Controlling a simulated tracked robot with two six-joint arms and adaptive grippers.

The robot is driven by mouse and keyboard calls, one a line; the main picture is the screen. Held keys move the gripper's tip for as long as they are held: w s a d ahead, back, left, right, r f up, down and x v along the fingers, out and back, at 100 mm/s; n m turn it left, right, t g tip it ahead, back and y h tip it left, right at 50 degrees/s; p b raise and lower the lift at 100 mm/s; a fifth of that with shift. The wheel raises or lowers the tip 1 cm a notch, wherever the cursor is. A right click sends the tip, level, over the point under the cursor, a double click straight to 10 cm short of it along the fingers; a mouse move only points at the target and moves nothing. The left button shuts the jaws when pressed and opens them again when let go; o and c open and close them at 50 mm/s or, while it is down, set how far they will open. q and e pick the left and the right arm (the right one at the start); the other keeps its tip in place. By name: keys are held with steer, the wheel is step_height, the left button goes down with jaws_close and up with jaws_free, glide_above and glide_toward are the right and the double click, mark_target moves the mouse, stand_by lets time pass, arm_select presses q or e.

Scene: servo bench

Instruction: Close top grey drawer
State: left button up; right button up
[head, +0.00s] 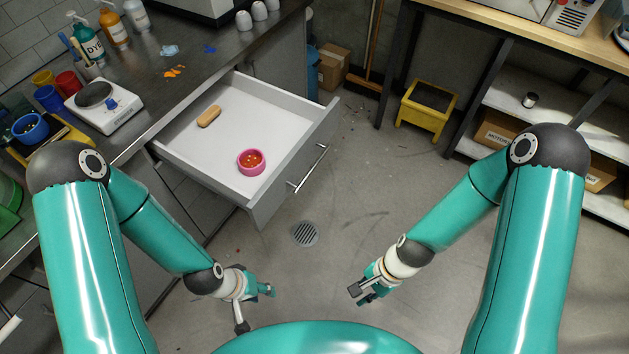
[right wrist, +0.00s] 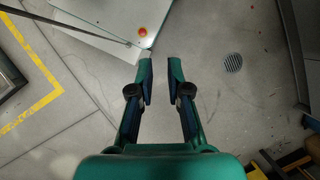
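The grey drawer (head: 235,120) is pulled well out from under the dark counter, its white inside showing. Its front panel (head: 272,195) carries a silver bar handle (head: 308,168) and faces the lower right. A tan oblong object (head: 209,116) and a pink bowl (head: 251,162) with orange-red bits lie inside. My left gripper (head: 258,310) is open and empty, below the drawer front in the picture and apart from it. My right gripper (head: 361,292) is to the right of it, away from the handle. In the right wrist view its fingers (right wrist: 160,80) are apart with nothing between them.
The counter (head: 205,62) holds a scale (head: 104,106), bottles and cups. A yellow stool-like stand (head: 425,112) and a shelved workbench (head: 540,105) stand at the back right. Open floor with a round drain (head: 305,234) lies in front of the drawer.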

steer(key=w+m+b, duration=0.1)
steer(key=w+m, duration=0.1)
steer(key=w+m+y+b, duration=0.1)
steer(key=w+m+b, duration=0.1)
steer(key=w, duration=0.1)
steer(key=w+m+t+b, duration=0.1)
steer(key=w+m, duration=0.1)
steer(key=m, duration=0.1)
steer(key=shift+w+a+r+y, duration=0.35)
steer(key=shift+w+a+y, duration=0.05)
jaws_close()
steer(key=w+r+m+t+y+b, duration=0.3)
steer(key=w+r+m+t+b, duration=0.3)
steer(key=w+r+b, duration=0.6)
steer(key=w+r+b+x, duration=0.1)
steer(key=w+x, duration=0.2)
steer(key=x, duration=1.1)
steer(key=shift+n+b, duration=0.3)
steer(key=shift+b, duration=0.1)
steer(key=shift+w+d+r+t+h, duration=0.1)
steer(key=shift+w+t+h, duration=0.1)
steer(key=shift+t+h, duration=0.1)
